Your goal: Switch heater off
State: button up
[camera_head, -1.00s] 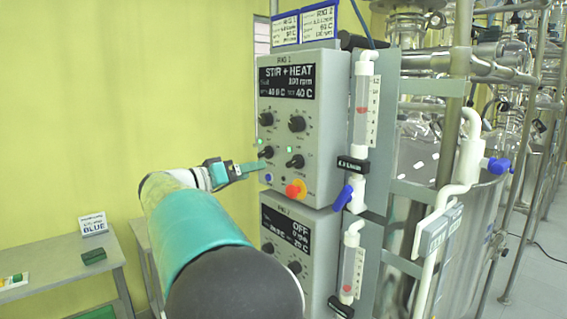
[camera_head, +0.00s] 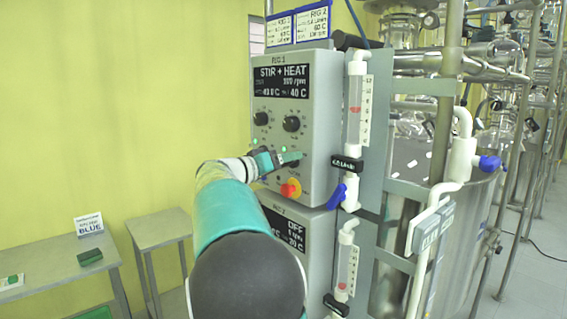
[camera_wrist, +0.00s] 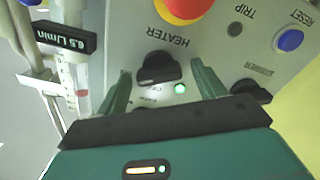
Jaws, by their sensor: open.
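The heater knob (camera_wrist: 158,68) is a black rotary knob on the grey RIG 1 control box (camera_head: 325,140). In the wrist view, upside down, it sits between my gripper's (camera_wrist: 161,72) two green fingers, which are open and spread to either side. Contact cannot be told. A green lamp (camera_wrist: 180,88) glows beside the knob. The box's display (camera_head: 281,82) reads STIR + HEAT with 40 C. In the head view my gripper (camera_head: 298,157) is at the lower right knob and largely hides it.
A red and yellow button (camera_head: 290,189) is close below the gripper; a blue reset button (camera_wrist: 290,40) is near it. A flow meter (camera_head: 353,110) with a blue valve stands right of the box. A second control box (camera_head: 285,235) showing OFF is below.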

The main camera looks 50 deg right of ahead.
jog(key=shift+s, duration=0.1)
jog(key=shift+c, duration=0.2)
jog(key=c, duration=1)
jog(key=shift+o, duration=0.2)
jog(key=shift+n, duration=0.3)
jog(key=shift+o, duration=0.2)
jog(key=n, duration=0.5)
jog(key=shift+n, duration=0.4)
jog(key=n, duration=0.5)
jog(key=shift+f+n, duration=0.15)
jog(key=shift+n, duration=0.15)
jog(key=shift+c, duration=0.2)
